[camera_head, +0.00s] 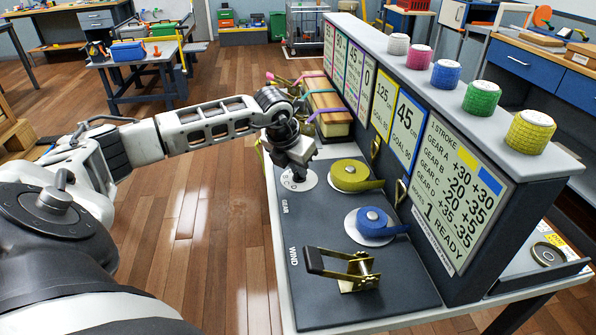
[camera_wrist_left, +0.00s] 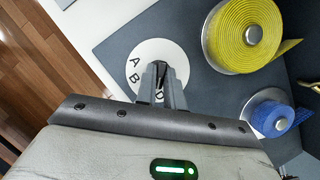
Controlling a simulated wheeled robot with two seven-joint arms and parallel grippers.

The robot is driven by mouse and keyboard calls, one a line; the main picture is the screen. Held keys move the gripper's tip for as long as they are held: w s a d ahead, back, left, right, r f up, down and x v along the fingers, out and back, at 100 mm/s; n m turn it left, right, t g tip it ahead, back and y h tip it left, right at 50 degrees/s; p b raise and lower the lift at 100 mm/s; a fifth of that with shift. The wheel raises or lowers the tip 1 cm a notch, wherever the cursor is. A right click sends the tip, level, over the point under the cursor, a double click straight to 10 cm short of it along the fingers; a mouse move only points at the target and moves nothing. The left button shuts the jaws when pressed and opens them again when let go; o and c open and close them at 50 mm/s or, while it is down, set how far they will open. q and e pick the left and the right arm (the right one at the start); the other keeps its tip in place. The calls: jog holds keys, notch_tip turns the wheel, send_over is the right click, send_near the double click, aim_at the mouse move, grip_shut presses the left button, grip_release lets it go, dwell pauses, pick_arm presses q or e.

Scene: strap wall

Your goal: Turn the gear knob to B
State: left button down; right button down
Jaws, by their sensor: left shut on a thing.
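The gear dial (camera_head: 310,181) is a white disc on the dark panel, beside the word GEAR. My left gripper (camera_head: 297,171) points down over it, shut on the gear knob at its centre. In the left wrist view the fingers (camera_wrist_left: 160,72) stand over the dial (camera_wrist_left: 146,52). Letters A and B show to their left and a D shows by the fingers. The fingers hide the knob and part of the lettering, so I cannot tell which letter it points to. My right gripper is not in view.
A yellow strap roll (camera_head: 350,175) and a blue strap roll (camera_head: 372,221) lie right of the dial. A ratchet with a black handle (camera_head: 343,268) is nearer. The upright board (camera_head: 452,180) closes off the right, with coloured rolls on top. Wooden floor (camera_head: 225,240) is open left.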

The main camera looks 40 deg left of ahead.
pick_arm(q)
jog(key=m, duration=0.2)
jog(key=m+h+b, duration=0.1)
jog(key=m, duration=0.1)
jog(key=m+h+b, duration=0.1)
jog(key=m, duration=0.1)
jog(key=shift+w+a+m, duration=0.1)
jog(key=shift+a+m, duration=0.15)
jog(key=shift+m, duration=0.05)
jog(key=m+g+h, duration=0.1)
jog(key=m, duration=0.2)
jog(key=m+h+b, duration=0.1)
jog(key=m, duration=0.2)
jog(key=shift+w+a+g, duration=0.1)
jog(key=shift+a+g, duration=0.05)
jog(key=shift+g, duration=0.25)
jog(key=shift+r, duration=0.1)
jog(key=c, duration=1.5)
grip_release()
jog(key=v, duration=1.6)
jog(key=shift+w+a, duration=0.1)
jog(key=shift+a, duration=0.05)
